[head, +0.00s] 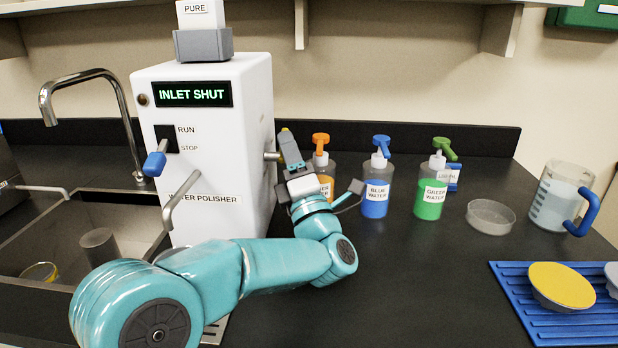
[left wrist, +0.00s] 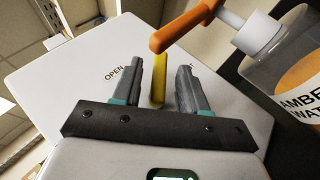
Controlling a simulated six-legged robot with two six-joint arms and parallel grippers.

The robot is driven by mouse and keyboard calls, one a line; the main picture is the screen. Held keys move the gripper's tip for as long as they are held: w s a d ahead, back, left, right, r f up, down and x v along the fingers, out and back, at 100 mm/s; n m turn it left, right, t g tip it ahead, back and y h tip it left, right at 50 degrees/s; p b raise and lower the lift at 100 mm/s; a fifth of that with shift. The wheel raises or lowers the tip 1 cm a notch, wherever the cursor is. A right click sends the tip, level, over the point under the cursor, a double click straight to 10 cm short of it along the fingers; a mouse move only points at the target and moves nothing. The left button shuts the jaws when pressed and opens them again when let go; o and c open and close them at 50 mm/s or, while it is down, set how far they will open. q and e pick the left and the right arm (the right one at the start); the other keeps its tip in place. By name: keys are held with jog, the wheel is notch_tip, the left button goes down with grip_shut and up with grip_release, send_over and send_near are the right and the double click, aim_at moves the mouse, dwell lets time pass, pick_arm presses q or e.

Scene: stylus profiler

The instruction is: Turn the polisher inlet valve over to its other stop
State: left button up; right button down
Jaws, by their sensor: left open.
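The white water polisher (head: 225,140) stands left of centre in the head view, its display (head: 192,94) reading "INLET SHUT". The inlet valve is on its right side; the valve's metal stem (head: 271,156) and the yellow tip of its lever (head: 285,130) show there. My left gripper (head: 288,147) is at that side. In the left wrist view the yellow lever (left wrist: 158,82) stands between the two open fingers of my left gripper (left wrist: 160,72), with a gap on each side. An "OPEN" label is left of the fingers; the label on the right is mostly hidden. My right gripper is out of view.
The amber pump bottle (head: 326,165) stands close behind my left gripper; its orange pump (left wrist: 190,25) is near the fingers. Blue (head: 376,190) and green (head: 430,193) bottles, a glass dish (head: 491,216) and a jug (head: 560,195) stand further right. A sink lies left.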

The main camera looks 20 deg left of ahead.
pick_arm(q)
jog(key=s+d+f+b, duration=0.1)
jog(key=s+d, duration=0.8)
jog(key=s, duration=0.1)
jog(key=shift+s, duration=0.15)
